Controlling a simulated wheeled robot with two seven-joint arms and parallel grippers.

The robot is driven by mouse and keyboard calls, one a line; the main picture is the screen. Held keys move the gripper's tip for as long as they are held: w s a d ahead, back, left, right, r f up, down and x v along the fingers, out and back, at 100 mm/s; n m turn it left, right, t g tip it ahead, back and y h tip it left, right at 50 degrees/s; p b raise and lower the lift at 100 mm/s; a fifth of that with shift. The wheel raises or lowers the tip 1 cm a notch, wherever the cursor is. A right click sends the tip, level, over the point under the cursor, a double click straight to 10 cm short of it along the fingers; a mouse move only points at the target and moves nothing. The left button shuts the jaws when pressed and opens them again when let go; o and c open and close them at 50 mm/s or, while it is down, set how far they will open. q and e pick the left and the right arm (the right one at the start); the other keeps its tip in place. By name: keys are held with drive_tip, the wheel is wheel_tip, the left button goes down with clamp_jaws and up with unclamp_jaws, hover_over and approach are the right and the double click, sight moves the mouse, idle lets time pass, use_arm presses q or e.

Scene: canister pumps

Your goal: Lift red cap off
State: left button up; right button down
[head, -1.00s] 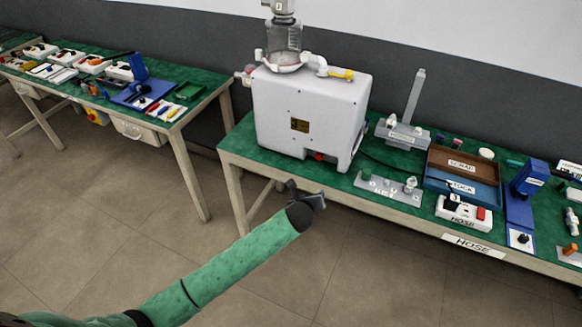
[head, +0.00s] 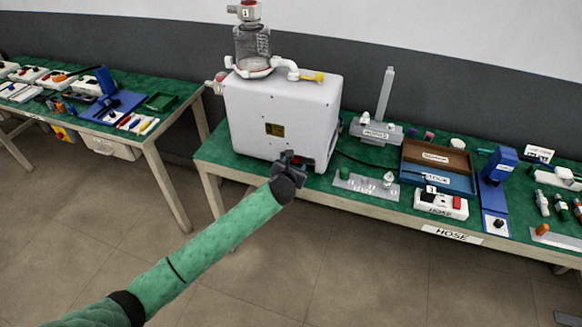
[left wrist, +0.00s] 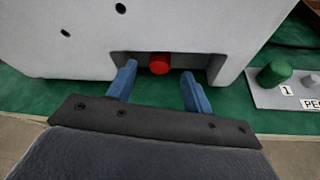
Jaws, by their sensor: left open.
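The red cap (left wrist: 159,64) shows in the left wrist view, low in a recess at the bottom front of the white pump housing (left wrist: 190,25). My left gripper (left wrist: 156,88) is open, its two blue fingers apart. The cap lies beyond the fingertips and between their lines, a little left of the right finger, not held. In the head view my left gripper (head: 290,160) is at the lower front of the pump housing (head: 278,112) and hides the cap. My right gripper is not in view.
A metal peg plate (head: 366,184) with a green peg (left wrist: 274,74) lies right of the pump. Brown and blue trays (head: 437,158), a white hose block (head: 441,205) and a blue stand (head: 497,185) are further right. A second table (head: 110,115) stands at left.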

use_arm(q)
drive_tip(key=shift+x, duration=1.2)
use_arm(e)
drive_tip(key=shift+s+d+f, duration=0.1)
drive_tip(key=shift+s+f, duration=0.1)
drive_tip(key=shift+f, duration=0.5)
use_arm(q)
drive_tip(key=c, duration=1.1)
drive_tip(key=shift+o, duration=0.2)
